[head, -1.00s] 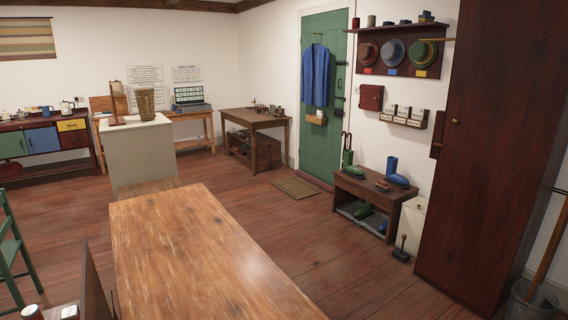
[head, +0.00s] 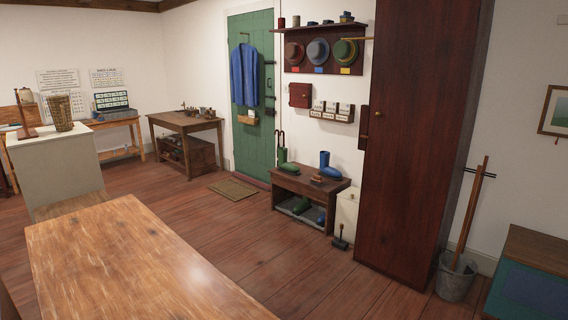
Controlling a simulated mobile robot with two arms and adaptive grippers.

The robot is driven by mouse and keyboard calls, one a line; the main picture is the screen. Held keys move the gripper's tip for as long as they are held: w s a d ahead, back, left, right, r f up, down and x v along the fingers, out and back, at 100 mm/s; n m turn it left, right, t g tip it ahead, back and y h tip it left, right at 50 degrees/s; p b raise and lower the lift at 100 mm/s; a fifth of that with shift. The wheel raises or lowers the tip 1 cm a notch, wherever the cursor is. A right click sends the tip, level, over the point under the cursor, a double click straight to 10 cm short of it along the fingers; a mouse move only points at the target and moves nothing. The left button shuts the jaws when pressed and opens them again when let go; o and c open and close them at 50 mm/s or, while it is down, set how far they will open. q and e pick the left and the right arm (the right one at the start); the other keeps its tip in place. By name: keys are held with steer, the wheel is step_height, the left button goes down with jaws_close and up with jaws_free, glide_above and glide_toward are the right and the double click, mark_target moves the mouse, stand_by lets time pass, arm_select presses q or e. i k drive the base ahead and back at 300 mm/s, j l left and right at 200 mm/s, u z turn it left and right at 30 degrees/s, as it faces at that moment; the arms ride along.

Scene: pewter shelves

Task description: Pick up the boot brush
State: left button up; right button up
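A small brown object that looks like a brush (head: 317,179) lies on top of the dark wooden bench (head: 290,180), just left of a blue boot (head: 325,168). It is too small to tell for sure that it is the boot brush. A dark upright thing with a handle (head: 340,239) stands on the floor in front of the white box; I cannot tell whether it is a brush. Neither of my grippers is in view.
A long wooden table (head: 130,265) fills the near left. A metal bucket (head: 455,278) stands further right. The plank floor before the bench is clear.

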mark_target(316, 179)
steer(key=i+l+z, duration=1)
steer(key=i, duration=0.3)
steer(key=i+u, duration=0.2)
steer(key=i, duration=0.35)
steer(key=i+l+u, duration=0.2)
steer(key=i, duration=0.3)
steer(key=i+j+u, duration=0.25)
steer(key=u, duration=0.2)
steer(key=i+u, duration=0.8)
steer(key=u, duration=0.15)
steer(key=i+l+u, duration=0.15)
steer(key=i+u, duration=0.3)
steer(key=i+j+u, duration=0.2)
steer(key=i, duration=1.8)
steer(key=i+z, duration=0.8)
steer(key=i+j+z, duration=0.2)
steer(key=z, duration=0.25)
steer(key=i+j+z, duration=0.4)
steer(key=l, duration=0.1)
